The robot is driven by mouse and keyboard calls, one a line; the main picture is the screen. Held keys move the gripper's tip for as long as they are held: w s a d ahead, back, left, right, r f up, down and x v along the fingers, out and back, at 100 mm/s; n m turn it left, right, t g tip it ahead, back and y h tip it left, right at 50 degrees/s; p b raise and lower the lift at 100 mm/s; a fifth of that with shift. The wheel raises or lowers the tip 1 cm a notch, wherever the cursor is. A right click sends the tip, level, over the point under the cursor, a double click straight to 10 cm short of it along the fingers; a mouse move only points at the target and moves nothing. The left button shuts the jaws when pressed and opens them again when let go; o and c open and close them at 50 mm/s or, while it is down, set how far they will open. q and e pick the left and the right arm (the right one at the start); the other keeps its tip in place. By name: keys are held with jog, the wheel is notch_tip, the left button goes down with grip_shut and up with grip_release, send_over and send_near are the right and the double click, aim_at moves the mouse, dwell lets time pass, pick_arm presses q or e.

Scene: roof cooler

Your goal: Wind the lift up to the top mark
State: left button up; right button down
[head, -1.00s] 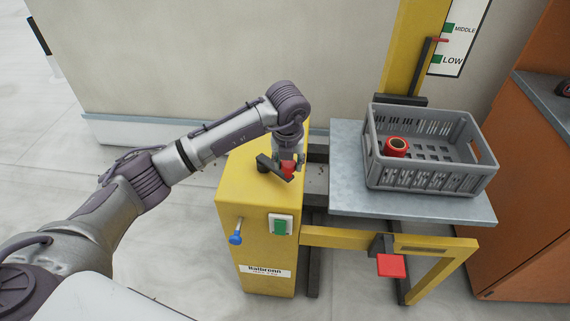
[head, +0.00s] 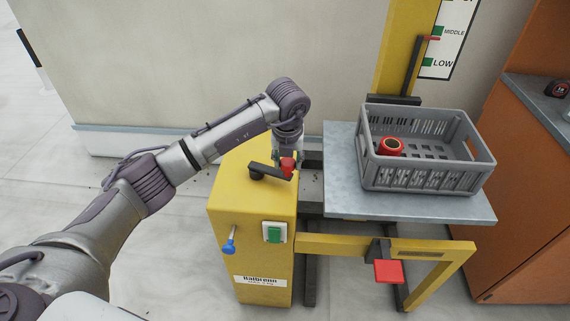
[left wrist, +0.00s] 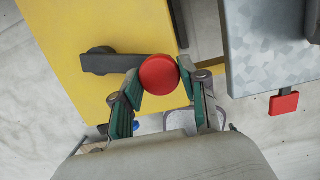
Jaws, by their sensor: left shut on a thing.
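The yellow lift housing (head: 252,225) has a black crank arm (head: 268,171) on top with a red knob (head: 288,167) at its end. My left gripper (head: 287,158) is shut on the knob from above. In the left wrist view the round red knob (left wrist: 159,75) sits between the green-lined fingers (left wrist: 160,88), and the crank arm (left wrist: 110,63) points left to its hub. The lift platform (head: 400,207) carries a grey crate. A red pointer (head: 431,38) on the mast stands slightly below MIDDLE on the scale (head: 449,45). The top of the scale is cut off. My right gripper is not in view.
The grey crate (head: 425,181) holds a red ring-shaped object (head: 391,147). A blue-knobbed lever (head: 229,244), a green switch (head: 274,233) and a red pedal (head: 388,271) are on the lift's front. An orange cabinet (head: 525,200) stands close at right. Floor at left is open.

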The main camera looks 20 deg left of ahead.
pick_arm(q)
jog(key=shift+w+d, duration=0.15)
jog(key=shift+d, duration=0.15)
jog(key=shift+w+r+b, duration=0.1)
jog(key=shift+w+b, duration=0.5)
jog(key=shift+w, duration=0.4)
jog(key=shift+w+a+r+b, duration=0.15)
jog(key=shift+w+b, duration=0.1)
jog(key=shift+w, duration=0.25)
jog(key=shift+w+a+f+b, duration=0.15)
jog(key=shift+w+b, duration=0.1)
jog(key=shift+w, duration=0.2)
jog(key=shift+r, duration=0.1)
